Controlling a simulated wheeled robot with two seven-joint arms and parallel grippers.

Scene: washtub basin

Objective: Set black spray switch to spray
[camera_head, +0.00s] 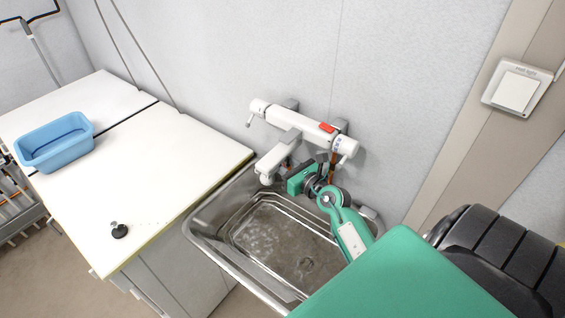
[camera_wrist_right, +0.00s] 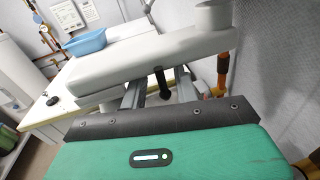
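The white faucet (camera_head: 318,130) is on the wall above the sink, with a red button on top. Its spout (camera_head: 278,160) points out over the basin. In the right wrist view the spout (camera_wrist_right: 150,65) fills the middle, and a small black lever (camera_wrist_right: 160,82), which looks like the spray switch, hangs below it. My right gripper (camera_head: 290,180) is at the spout's right side, just below it. Its two grey fingers (camera_wrist_right: 158,92) are apart, with the lever showing between them; I cannot tell whether they touch it. The spout hides the fingertips. My left gripper is not in view.
The metal sink (camera_head: 206,222) lies below my right gripper and looks empty. A white counter (camera_head: 165,165) to its left holds a blue tub (camera_head: 60,152) and a small black round object (camera_head: 119,230). A wall switch (camera_head: 517,90) is at the upper right.

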